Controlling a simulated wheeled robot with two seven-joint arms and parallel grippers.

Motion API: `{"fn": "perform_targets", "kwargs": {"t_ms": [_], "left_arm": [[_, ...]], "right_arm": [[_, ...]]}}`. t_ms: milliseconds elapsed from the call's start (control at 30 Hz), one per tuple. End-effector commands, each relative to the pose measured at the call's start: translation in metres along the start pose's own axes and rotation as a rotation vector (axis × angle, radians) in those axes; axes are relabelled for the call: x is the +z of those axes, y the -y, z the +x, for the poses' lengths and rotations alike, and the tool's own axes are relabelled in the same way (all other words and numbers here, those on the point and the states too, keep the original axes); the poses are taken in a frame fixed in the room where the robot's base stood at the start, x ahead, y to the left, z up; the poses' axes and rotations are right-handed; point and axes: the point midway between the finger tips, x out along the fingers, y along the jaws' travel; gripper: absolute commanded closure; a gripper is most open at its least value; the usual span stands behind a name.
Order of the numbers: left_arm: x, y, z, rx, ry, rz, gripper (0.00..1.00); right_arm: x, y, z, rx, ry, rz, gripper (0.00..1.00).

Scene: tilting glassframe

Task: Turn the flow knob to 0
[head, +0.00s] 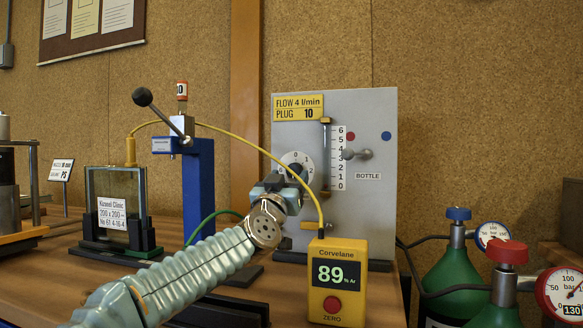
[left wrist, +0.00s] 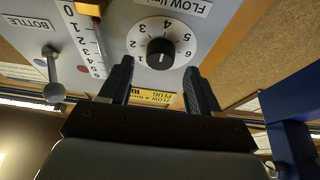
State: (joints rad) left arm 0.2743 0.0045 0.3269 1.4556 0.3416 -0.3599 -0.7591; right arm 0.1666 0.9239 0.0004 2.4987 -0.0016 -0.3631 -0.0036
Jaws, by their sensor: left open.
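The flow knob (left wrist: 160,53) is a black knob on a round white dial (left wrist: 140,35) with numbers around it, upside down in the left wrist view. A small pale mark shows low on the knob; I cannot tell its exact setting. In the head view the dial (head: 297,159) on the grey panel (head: 360,105) is partly hidden by my left gripper (head: 283,182). The left gripper is open; its fingers (left wrist: 159,68) also show in the left wrist view, one on each side of the knob. I cannot tell whether they touch it. My right gripper is not in view.
The panel carries a flow scale (head: 338,160), a bottle lever (head: 357,154) and a yellow sign (head: 298,107) reading FLOW 4 l/min. A yellow meter (head: 338,255) reading 89 stands below, with a yellow cable (head: 245,136). A blue post (head: 199,185) stands left; green cylinders (head: 450,265) stand right.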

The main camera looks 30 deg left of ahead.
Motion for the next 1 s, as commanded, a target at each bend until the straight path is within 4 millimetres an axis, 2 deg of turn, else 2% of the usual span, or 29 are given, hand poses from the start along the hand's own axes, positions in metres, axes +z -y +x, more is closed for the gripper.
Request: {"fn": "perform_targets", "kwargs": {"t_ms": [33,200,533,900,1000], "left_arm": [[-0.002,0.0,0.01,0.0,0.001,-0.001,0.38],[-0.001,0.0,0.027,0.0,0.0,0.0,0.38],[0.0,0.0,0.03,0.0,0.0,0.0,0.38],[0.0,0.0,0.03,0.0,0.0,0.0,0.91],[0.0,0.0,0.03,-0.001,0.0,-0.003,0.91]], "right_arm": [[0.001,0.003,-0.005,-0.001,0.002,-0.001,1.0],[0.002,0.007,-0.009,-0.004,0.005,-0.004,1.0],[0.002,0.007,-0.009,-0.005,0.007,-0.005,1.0],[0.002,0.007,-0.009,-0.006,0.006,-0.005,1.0],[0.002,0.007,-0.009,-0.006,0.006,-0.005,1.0]]}}
